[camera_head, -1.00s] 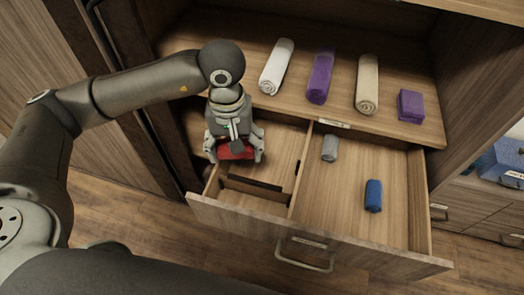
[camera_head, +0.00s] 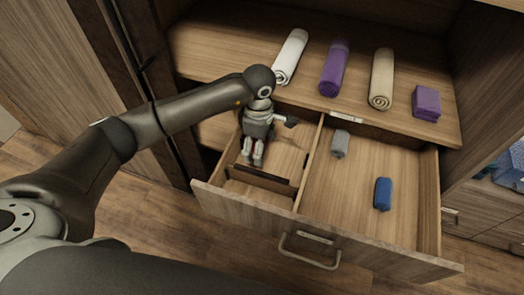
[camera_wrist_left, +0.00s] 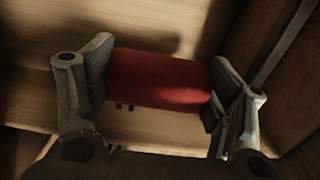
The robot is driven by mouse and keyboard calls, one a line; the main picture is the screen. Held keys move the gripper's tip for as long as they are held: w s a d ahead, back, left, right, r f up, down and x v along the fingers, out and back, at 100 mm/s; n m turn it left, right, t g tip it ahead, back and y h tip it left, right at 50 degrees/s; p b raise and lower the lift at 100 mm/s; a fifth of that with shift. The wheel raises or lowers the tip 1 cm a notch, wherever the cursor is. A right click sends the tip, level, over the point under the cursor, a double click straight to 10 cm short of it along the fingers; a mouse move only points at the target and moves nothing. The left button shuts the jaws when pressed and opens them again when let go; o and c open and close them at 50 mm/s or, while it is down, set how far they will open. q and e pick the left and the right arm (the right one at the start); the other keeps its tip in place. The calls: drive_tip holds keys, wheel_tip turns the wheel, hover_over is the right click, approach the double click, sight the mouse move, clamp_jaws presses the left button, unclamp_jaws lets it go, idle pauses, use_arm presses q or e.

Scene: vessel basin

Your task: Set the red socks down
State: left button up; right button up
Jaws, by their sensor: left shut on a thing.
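The red socks (camera_wrist_left: 158,80) are a rolled bundle lying across the left wrist view, between the two fingers of my left gripper (camera_wrist_left: 155,88). The gripper is shut on them, one finger at each end. In the head view my left gripper (camera_head: 252,160) points down into the left compartment of the open drawer (camera_head: 330,239). The socks are mostly hidden there by the gripper. I cannot tell whether they touch the drawer floor. My right gripper is not in view.
A low divider (camera_head: 258,180) crosses the left compartment's front. The right compartment holds grey socks (camera_head: 340,143) and blue socks (camera_head: 383,194). On the shelf above are a white roll (camera_head: 291,57), a purple roll (camera_head: 334,68), a beige roll (camera_head: 381,79) and a purple folded cloth (camera_head: 426,102).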

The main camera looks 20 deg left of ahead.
use_arm(q)
wheel_tip(320, 180, down, 4)
drive_tip(key=shift+f, duration=0.15)
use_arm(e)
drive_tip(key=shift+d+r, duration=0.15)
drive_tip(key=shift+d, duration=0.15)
use_arm(q)
drive_tip(key=shift+f, duration=0.25)
drive_tip(key=o, duration=0.6)
drive_tip(key=shift+r, duration=0.1)
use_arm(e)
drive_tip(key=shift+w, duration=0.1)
use_arm(q)
drive_tip(key=shift+r, duration=0.25)
wheel_tip(320, 180, up, 12)
drive_tip(key=shift+f+b, duration=0.1)
drive_tip(key=shift+b, duration=0.3)
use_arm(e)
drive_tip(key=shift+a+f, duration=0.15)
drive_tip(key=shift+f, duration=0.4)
